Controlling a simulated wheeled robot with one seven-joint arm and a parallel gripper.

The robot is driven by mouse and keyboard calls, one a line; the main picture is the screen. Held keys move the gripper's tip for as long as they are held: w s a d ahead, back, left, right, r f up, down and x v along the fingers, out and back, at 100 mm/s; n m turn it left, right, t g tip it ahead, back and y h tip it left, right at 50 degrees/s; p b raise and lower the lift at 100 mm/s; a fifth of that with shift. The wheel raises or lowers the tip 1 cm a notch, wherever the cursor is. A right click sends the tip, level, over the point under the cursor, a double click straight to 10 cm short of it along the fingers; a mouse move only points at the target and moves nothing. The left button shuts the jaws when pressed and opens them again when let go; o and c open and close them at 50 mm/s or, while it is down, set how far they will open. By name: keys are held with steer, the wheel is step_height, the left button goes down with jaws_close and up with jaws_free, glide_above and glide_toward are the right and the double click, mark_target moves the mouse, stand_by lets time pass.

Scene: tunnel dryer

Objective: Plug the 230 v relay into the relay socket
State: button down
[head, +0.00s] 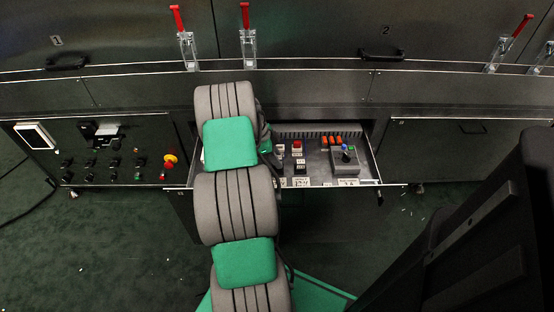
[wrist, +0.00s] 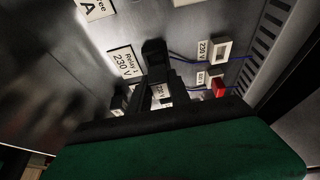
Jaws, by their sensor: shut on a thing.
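My gripper (wrist: 160,82) shows in the wrist view with its dark fingers shut on a small block, which appears to be the 230 V relay (wrist: 160,93) because a white label on it seems to read 230 V. Just beyond the fingertips is a black block (wrist: 153,52), likely the relay socket, beside a plate (wrist: 122,63) reading Relay 230 V. The relay looks close to this block; I cannot tell whether they touch.
In the wrist view, a white part (wrist: 222,47) and a red part (wrist: 219,88) with blue wires sit right of the fingers.

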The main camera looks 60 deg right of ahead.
steer(key=shift+f+b, duration=1.1)
steer(key=shift+f, duration=0.05)
stand_by(0.4)
steer(key=c, duration=1.1)
jaws_free()
steer(key=shift+r, duration=0.1)
steer(key=p+v, duration=0.2)
steer(key=v, duration=0.5)
steer(key=shift+w+r, duration=0.2)
steer(key=shift+r, duration=0.15)
steer(key=shift+a, duration=0.1)
